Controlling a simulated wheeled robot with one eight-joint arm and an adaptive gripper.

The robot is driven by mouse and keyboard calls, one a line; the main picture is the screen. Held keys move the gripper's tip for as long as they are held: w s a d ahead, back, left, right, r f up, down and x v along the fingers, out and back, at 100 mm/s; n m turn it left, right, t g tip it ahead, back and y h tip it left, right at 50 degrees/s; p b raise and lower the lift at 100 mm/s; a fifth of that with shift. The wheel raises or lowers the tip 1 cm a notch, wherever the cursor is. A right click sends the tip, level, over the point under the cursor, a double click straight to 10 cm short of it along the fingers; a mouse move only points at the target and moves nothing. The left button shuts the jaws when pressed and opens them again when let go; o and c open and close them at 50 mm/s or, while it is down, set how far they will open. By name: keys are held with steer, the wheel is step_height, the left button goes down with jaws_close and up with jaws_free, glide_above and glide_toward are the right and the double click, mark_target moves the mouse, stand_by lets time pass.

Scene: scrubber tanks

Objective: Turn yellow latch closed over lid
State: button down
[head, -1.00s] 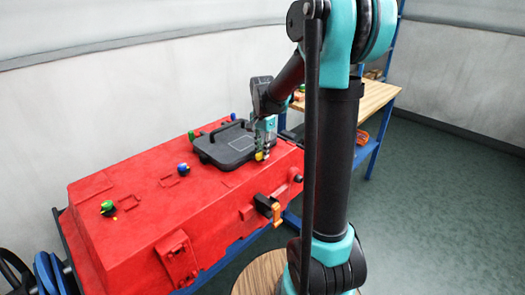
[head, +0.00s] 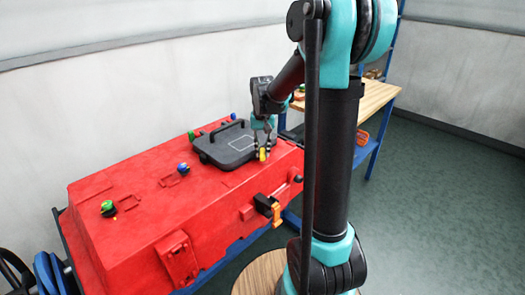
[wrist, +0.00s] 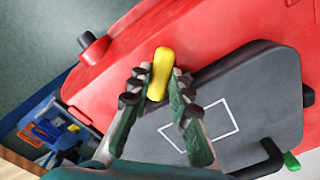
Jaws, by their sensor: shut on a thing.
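The yellow latch (head: 263,155) is a short rounded bar on top of the red tank (head: 140,215), at the near right edge of the dark grey lid (head: 222,155). In the wrist view the latch (wrist: 160,73) lies between my fingertips, with one end near the lid's edge (wrist: 262,68). I cannot tell whether that end overlaps the lid. My gripper (head: 262,151) points down and is shut on the latch; it also shows in the wrist view (wrist: 158,92). The lid lies flat on the tank, and its black handle (wrist: 262,162) is at the far side.
Green and blue knobs (head: 183,169) stand on the tank top. An orange and black valve (head: 271,208) sticks out of the tank's front. A wooden-topped blue shelf (head: 370,100) stands behind my arm at the right. Floor is clear at the far right.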

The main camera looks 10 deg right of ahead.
mark_target(263, 152)
steer(key=n, duration=0.4)
steer(key=shift+n, duration=2.6)
steer(key=c, duration=1.7)
jaws_free()
steer(key=shift+r, duration=0.15)
step_height(263, 152, up, 12)
steer(key=shift+f, duration=0.15)
